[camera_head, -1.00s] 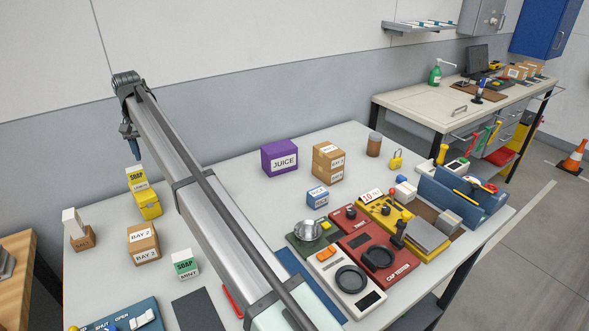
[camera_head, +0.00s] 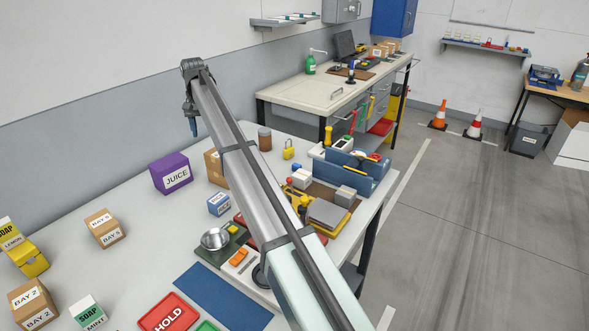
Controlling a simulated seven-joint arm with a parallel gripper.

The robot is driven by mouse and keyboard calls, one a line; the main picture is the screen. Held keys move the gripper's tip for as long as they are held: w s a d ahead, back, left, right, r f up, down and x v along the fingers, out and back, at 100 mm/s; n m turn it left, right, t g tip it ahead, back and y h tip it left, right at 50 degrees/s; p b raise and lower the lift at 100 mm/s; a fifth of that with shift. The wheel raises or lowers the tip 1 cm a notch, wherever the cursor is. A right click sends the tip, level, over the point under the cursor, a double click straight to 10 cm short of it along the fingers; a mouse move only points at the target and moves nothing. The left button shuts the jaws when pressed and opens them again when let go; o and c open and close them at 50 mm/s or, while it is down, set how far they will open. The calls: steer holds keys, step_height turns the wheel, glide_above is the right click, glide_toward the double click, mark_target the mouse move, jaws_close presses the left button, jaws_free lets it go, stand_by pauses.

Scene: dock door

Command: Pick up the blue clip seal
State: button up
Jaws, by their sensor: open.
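I cannot make out the blue clip seal for certain in this view. Small blue bits show among the items at the blue organiser (camera_head: 345,172), too small to name. My gripper (camera_head: 193,127) hangs down from the far end of my arm, above the back of the white table (camera_head: 130,275), apart from everything on it. Its fingers are small and dark blue, and no object shows between them. My arm crosses the middle of the view and hides part of the table.
A purple JUICE box (camera_head: 172,174), cartons (camera_head: 104,229), a blue mat (camera_head: 222,296), a red HOLD tray (camera_head: 168,314) and a metal bowl (camera_head: 215,239) are on the table. A yellow padlock (camera_head: 288,153) stands beyond my arm.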

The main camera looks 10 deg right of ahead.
steer(key=w+d+m, duration=0.2)
steer(key=d+m, duration=0.1)
steer(key=d, duration=1.6)
steer(key=m, duration=2.3)
glide_above(297, 165)
steer(key=f, duration=1)
steer(key=shift+w+a+f, duration=0.2)
steer(key=shift+a, duration=0.05)
steer(key=shift+d+f, duration=0.15)
steer(key=shift+f, duration=1.2)
steer(key=shift+d+f, duration=0.1)
steer(key=shift+f, duration=1.2)
steer(key=shift+c, duration=0.3)
jaws_close()
